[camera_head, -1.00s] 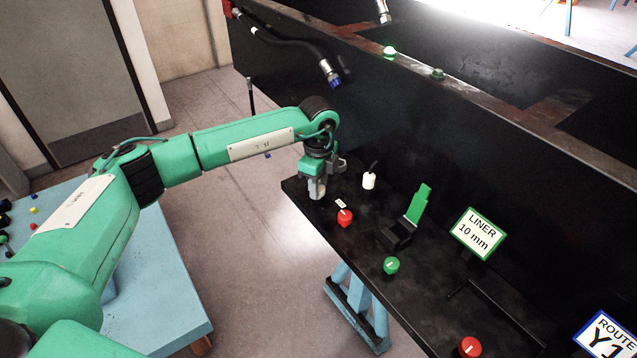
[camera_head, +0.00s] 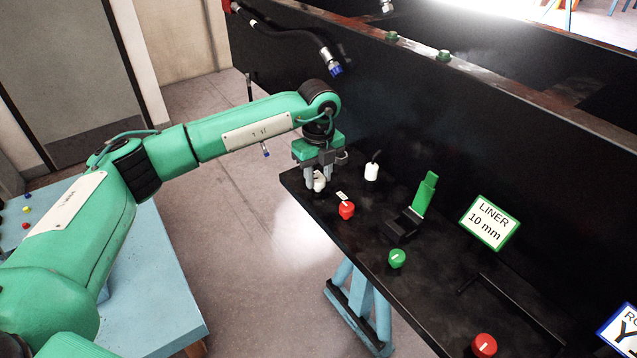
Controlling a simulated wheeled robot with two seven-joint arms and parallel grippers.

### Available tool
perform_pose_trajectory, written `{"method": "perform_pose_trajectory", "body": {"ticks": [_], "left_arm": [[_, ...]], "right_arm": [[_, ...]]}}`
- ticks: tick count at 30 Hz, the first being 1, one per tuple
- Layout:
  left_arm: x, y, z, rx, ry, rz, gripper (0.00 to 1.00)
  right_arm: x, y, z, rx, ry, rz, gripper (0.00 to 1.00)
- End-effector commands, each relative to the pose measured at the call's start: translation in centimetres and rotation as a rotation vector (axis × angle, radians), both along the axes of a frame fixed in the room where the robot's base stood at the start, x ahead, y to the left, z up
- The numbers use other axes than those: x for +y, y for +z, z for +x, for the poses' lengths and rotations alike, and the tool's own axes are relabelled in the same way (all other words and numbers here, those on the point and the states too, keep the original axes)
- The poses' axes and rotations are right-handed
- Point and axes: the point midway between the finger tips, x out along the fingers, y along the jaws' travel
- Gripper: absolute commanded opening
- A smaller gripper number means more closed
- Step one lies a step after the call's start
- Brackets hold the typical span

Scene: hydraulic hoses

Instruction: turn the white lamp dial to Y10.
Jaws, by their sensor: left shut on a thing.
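A white dial (camera_head: 319,183) sits at the near left end of the black bench, partly hidden by my gripper. My left gripper (camera_head: 320,178) comes down over it from above, with its fingers shut on the dial's sides. A small white label (camera_head: 341,196) lies just right of the dial; its lettering is too small to read. A sign with a blue border (camera_head: 622,330) at the lower right is cut off by the picture edge, with only part of its text showing. My right gripper is not in view.
A red dial (camera_head: 346,210), a green dial (camera_head: 397,258) and another red dial (camera_head: 484,344) line the bench's front. Behind are a white cylinder (camera_head: 371,172), a green lever (camera_head: 424,194) and a "LINER 10 mm" sign (camera_head: 489,222). A black hose (camera_head: 290,35) hangs above.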

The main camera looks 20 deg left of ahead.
Motion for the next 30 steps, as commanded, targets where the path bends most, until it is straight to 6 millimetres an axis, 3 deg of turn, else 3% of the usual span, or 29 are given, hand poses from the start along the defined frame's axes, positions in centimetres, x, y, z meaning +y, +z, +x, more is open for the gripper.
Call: {"method": "perform_pose_trajectory", "body": {"ticks": [1, 12, 18, 30], "left_arm": [[0.0, -0.4, 0.1, -0.005, -0.044, -0.002, 0.11], [0.0, -0.3, 0.0, -0.004, -0.395, -0.001, 0.11], [0.1, -0.2, 0.0, -0.004, -0.584, -0.002, 0.11], [0.1, -0.1, 0.0, -0.003, -0.905, -0.001, 0.11]], "right_arm": [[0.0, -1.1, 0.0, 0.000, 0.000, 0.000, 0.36], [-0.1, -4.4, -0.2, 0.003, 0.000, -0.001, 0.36], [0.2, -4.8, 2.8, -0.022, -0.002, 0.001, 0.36], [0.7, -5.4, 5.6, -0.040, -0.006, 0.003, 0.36]]}}
